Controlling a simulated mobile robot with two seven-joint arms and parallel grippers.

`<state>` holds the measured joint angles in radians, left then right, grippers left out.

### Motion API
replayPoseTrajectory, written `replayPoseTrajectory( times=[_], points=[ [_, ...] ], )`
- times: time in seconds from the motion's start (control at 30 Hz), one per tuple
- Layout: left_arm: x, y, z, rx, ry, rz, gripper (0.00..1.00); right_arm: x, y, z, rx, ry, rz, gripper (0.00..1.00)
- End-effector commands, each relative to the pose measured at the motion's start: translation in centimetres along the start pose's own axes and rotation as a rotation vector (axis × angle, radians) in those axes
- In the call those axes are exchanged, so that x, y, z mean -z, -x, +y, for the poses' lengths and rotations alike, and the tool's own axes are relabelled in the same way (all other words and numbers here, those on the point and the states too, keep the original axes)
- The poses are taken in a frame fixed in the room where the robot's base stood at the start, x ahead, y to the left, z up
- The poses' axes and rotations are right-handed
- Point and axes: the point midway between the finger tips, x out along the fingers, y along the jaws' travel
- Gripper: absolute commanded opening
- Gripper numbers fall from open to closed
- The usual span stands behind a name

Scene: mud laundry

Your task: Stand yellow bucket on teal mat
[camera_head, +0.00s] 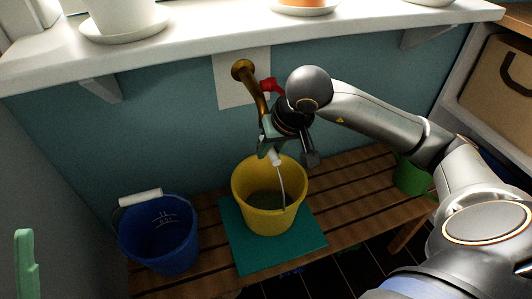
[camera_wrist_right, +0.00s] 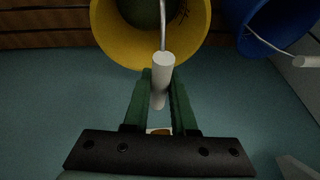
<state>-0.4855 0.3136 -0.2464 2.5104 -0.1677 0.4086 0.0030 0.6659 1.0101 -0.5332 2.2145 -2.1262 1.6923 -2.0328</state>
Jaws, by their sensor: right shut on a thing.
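The yellow bucket (camera_head: 245,205) is upright over the teal mat (camera_head: 250,258), within the mat's outline; contact under its base cannot be seen clearly. Its wire handle is raised, with a white grip (camera_head: 275,158). My right gripper (camera_head: 270,150) is above the bucket, shut on that white grip. In the right wrist view, the grip (camera_wrist_right: 162,70) sits between the green fingers (camera_wrist_right: 158,95), with the yellow bucket (camera_wrist_right: 125,45) beyond. A pale green piece at the lower left edge looks like a finger of my left gripper (camera_head: 27,265); its opening is not visible.
The mat lies on a slatted wooden bench (camera_head: 340,175). A blue bucket (camera_head: 158,240) stands to the left, a green container (camera_head: 410,177) to the right. A brass tap with a red handle (camera_head: 268,86) juts from the wall behind. A white shelf (camera_head: 220,35) runs above.

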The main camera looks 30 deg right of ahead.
Motion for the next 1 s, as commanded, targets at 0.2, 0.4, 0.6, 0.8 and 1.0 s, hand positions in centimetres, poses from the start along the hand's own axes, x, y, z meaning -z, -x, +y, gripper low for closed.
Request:
replayPoseTrajectory(
  times=[0.2,0.4,0.6,0.8,1.0],
  points=[
    [-1.5,1.4,0.8,-0.006,-0.005,-0.008,0.5,-1.1,-3.0,-0.3,0.006,0.01,-0.001,0.0],
    [-1.4,1.2,0.8,-0.008,-0.006,-0.012,0.5,-1.1,-2.9,-0.4,0.006,0.011,0.001,0.0],
    [-1.7,1.5,1.0,-0.009,-0.006,-0.012,0.5,-1.2,-3.2,-0.3,0.006,0.011,0.002,0.0],
    [-1.6,1.4,0.9,-0.007,-0.005,-0.013,0.5,-1.3,-3.2,-0.3,0.004,0.011,-0.003,0.47],
    [-1.6,1.4,0.9,-0.005,-0.004,-0.013,0.5,-1.3,-3.2,-0.3,0.004,0.011,-0.003,0.55]
  ],
)
